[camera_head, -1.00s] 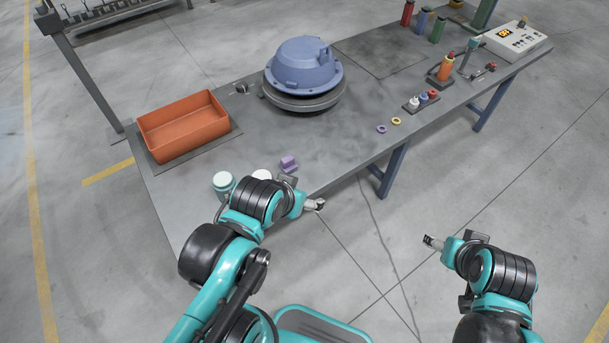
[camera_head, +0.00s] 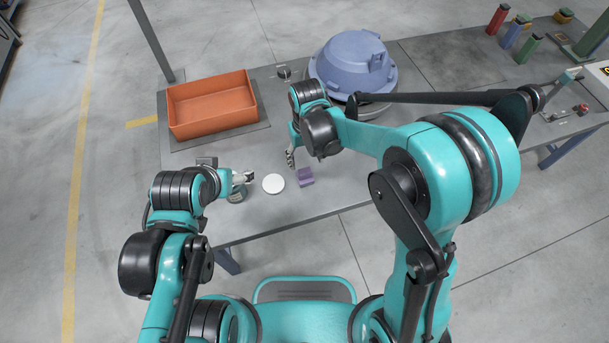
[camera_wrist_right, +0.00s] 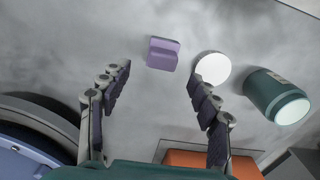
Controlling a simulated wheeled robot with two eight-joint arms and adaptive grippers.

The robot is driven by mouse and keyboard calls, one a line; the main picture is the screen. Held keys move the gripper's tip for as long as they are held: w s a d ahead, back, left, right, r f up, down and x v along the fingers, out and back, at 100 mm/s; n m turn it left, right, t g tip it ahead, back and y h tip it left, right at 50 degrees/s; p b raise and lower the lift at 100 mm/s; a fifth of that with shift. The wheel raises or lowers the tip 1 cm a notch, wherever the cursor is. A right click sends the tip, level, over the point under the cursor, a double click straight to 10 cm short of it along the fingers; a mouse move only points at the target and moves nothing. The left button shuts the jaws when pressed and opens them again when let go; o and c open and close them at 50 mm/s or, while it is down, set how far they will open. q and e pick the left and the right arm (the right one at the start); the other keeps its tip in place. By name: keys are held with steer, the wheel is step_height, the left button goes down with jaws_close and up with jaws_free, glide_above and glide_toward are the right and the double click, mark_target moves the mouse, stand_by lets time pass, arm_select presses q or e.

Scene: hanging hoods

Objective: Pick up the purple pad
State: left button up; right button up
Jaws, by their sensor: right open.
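The purple pad (camera_head: 305,177) is a small stepped block on the grey table, near its front edge. In the right wrist view the pad (camera_wrist_right: 163,54) lies just ahead of the space between the fingers. My right gripper (camera_head: 290,158) is open and empty, pointing down beside the pad on its left and far side; it also shows open in the right wrist view (camera_wrist_right: 158,79).
A white round disc (camera_head: 273,184) lies between the jar and the pad, close to the pad. An orange bin (camera_head: 212,105) stands at the back left. A blue domed housing (camera_head: 352,66) stands behind my right arm.

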mark_target(305, 170)
steer(key=f+b, duration=0.2)
steer(key=f, duration=0.5)
steer(key=shift+a+b, duration=0.2)
steer(key=shift+b, duration=0.2)
steer(key=shift+s+r, duration=0.1)
steer(key=c, duration=1.3)
